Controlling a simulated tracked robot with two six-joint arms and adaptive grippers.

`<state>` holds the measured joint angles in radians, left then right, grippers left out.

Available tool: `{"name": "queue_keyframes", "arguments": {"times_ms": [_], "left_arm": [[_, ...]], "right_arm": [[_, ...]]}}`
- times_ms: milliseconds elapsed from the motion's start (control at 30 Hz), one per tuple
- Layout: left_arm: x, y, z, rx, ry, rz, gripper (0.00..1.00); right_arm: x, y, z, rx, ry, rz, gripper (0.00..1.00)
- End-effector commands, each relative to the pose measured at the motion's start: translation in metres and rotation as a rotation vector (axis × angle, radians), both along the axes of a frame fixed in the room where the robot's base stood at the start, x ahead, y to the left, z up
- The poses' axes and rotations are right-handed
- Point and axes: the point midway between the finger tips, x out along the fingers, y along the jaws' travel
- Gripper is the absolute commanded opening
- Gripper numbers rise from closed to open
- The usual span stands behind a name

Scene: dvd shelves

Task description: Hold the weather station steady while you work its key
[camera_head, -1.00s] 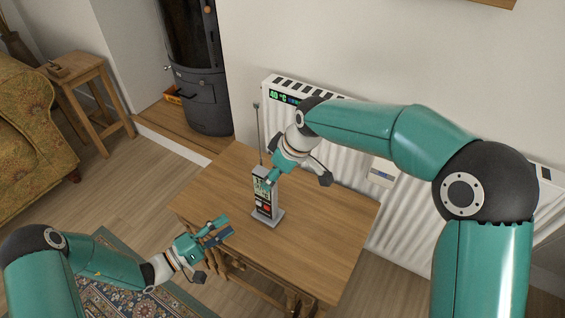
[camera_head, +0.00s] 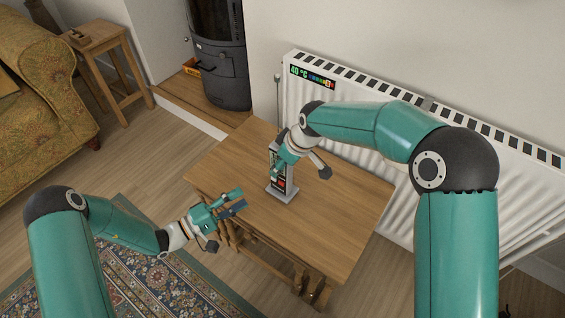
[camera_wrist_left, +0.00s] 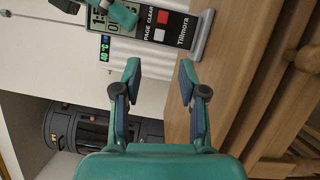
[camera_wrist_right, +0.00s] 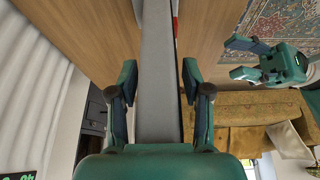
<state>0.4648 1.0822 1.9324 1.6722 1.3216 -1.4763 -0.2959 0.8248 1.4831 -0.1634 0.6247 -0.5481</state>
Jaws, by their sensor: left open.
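The weather station (camera_head: 283,187) stands upright on the wooden table, a slim grey box with a dark face on a flat base. In the left wrist view its face shows a red key (camera_wrist_left: 162,17), a white key (camera_wrist_left: 158,34) and a display partly covered by a green finger. My right gripper (camera_wrist_right: 160,82) is at the station's upper part. Its fingers are apart, one on either side of the grey body; I cannot tell whether they touch it. My left gripper (camera_head: 240,203) is open and empty, left of the station near the table's edge, facing it.
The table (camera_head: 335,215) is bare around the station. A white radiator (camera_head: 345,85) with a small lit display stands behind it. A dark stove (camera_head: 222,60), a wooden stool (camera_head: 97,45) and a patterned sofa (camera_head: 35,110) are at the left.

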Motion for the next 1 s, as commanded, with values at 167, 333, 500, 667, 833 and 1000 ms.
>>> {"name": "queue_keyframes", "arguments": {"times_ms": [167, 333, 500, 667, 833, 1000], "left_arm": [[0.0, 0.0002, -0.0001, 0.0, 0.0, 0.0, 0.42], [0.0, 0.0002, -0.0001, 0.0, 0.0, 0.0, 0.42], [-0.0001, 0.0003, -0.0001, 0.0, 0.0, 0.001, 0.22], [-0.0001, 0.0003, -0.0001, 0.0, 0.0, 0.001, 0.0], [0.0, 0.0002, -0.0001, 0.0, 0.0, 0.001, 0.0], [0.0, 0.0002, -0.0001, 0.0, 0.0, 0.0, 0.0]], "right_arm": [[-0.0005, 0.0002, -0.0008, 0.0, 0.001, 0.0, 0.14], [-0.0008, 0.0004, -0.0012, 0.0, 0.003, 0.001, 0.0], [-0.0011, 0.0003, -0.0014, 0.0, 0.004, 0.0, 0.0], [-0.0013, 0.0004, -0.0016, -0.001, 0.006, 0.001, 0.0], [-0.0016, 0.0003, -0.0019, -0.002, 0.006, 0.001, 0.0], [-0.0019, 0.0002, -0.0021, -0.002, 0.008, 0.001, 0.0]]}}
